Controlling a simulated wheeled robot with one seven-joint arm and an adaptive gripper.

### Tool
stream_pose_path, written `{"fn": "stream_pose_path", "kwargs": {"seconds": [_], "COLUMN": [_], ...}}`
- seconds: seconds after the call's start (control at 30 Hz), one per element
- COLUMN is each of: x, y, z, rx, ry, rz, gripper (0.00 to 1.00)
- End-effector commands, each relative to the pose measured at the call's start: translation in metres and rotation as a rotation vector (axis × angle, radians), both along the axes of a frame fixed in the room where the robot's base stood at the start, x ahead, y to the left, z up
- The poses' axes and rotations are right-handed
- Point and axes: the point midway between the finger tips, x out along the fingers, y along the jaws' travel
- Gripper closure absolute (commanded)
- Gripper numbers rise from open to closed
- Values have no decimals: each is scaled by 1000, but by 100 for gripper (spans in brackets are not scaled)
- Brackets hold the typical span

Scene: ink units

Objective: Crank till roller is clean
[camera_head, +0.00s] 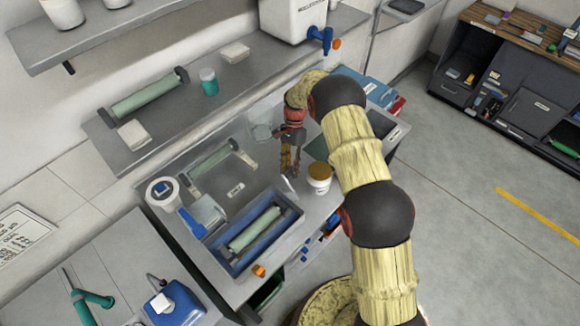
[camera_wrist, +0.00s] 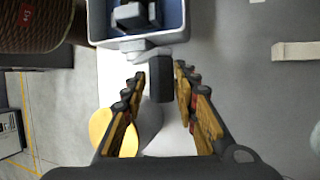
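The green roller (camera_head: 254,229) lies in a blue tray (camera_head: 228,262) on the bench. The tray's end wall shows at the top of the wrist view (camera_wrist: 112,42), with a dark fitting (camera_wrist: 138,14) inside. A grey crank arm (camera_wrist: 148,56) sticks out past this wall and ends in a black handle (camera_wrist: 160,82). My gripper (camera_head: 290,170) points down beyond the tray's far end, close to a jar. In the wrist view my gripper (camera_wrist: 160,70) is open, one finger on each side of the black handle, with gaps showing. How clean the roller is cannot be told.
A white jar with a yellow-brown lid (camera_head: 319,178) stands close to my gripper; its lid (camera_wrist: 112,132) shows beside the left finger. A second roller (camera_head: 212,160) lies behind the tray. A white tub (camera_head: 163,193) stands at left. A shelf (camera_head: 150,148) runs behind.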

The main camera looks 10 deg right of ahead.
Motion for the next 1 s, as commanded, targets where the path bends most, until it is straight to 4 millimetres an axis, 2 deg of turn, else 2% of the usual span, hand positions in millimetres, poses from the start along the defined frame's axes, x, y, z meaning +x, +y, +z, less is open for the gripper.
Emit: {"fn": "stream_pose_path", "kwargs": {"seconds": [0.13, 0.4, 0.53, 1.0], "x": [3, 4, 9, 48], "y": [0, 0, -1, -15], "z": [3, 5, 13, 90], "rx": [0, 1, 1, 0], "ry": [-6, -9, -11, -12], "rz": [-1, -2, -1, -1], "gripper": [62, 62, 62, 62]}}
